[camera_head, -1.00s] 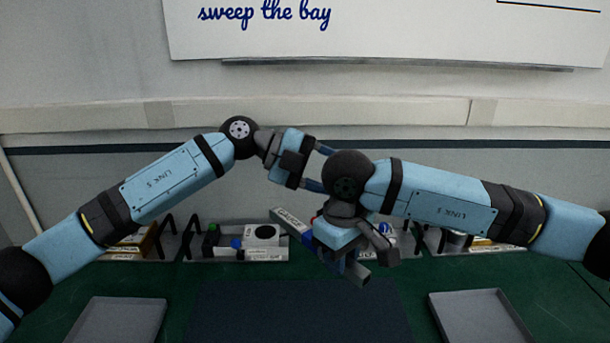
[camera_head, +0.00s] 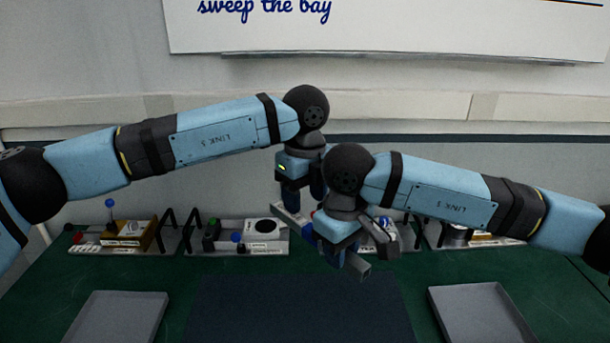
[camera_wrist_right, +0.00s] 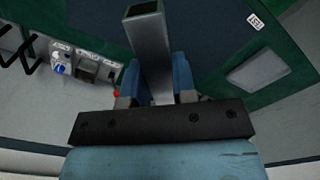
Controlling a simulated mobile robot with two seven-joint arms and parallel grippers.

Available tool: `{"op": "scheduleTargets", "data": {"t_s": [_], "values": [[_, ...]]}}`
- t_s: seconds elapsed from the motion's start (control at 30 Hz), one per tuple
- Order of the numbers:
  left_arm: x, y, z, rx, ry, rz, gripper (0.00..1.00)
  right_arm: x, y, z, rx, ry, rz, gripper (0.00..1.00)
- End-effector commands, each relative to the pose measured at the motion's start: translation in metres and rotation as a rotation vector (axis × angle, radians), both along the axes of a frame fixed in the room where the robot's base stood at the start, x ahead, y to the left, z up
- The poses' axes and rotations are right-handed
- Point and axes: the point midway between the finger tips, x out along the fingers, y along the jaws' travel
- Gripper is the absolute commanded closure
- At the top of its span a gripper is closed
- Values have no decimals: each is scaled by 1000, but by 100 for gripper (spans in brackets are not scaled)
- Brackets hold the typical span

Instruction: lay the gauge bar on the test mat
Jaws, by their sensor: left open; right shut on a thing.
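The gauge bar is a grey, square, hollow-looking bar (camera_head: 363,270) held above the table in the head view. My right gripper (camera_head: 338,254) is shut on it; the wrist view shows the bar (camera_wrist_right: 150,45) between the two blue fingers. My left gripper (camera_head: 303,196) is open and points down over the bar's far left end. Whether its fingers straddle or touch the bar is hard to tell. The test mat (camera_head: 300,312) is a dark blue rectangle flat on the table, in front of and below the bar. The wrist view shows part of the mat (camera_wrist_right: 205,25) and a "TEST" label.
Grey trays lie left (camera_head: 118,318) and right (camera_head: 480,315) of the mat. Along the back stand handled racks of small parts, such as the left rack (camera_head: 125,240) and the middle-left rack (camera_head: 262,248). My right arm hides part of the back row. The mat's visible surface is clear.

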Motion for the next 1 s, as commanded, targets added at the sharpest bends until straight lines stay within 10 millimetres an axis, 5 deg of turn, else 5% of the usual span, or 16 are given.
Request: {"op": "scheduleTargets", "data": {"t_s": [0.3,0.77,1.0], "values": [[0,0,-53,-1,1,0,45,0,0,1,1,-1,0,100],[0,0,-66,-3,0,-1,45,0,0,1,1,-1,0,100],[0,0,-66,-4,0,-1,95,0,0,0,1,0,1,100]]}}
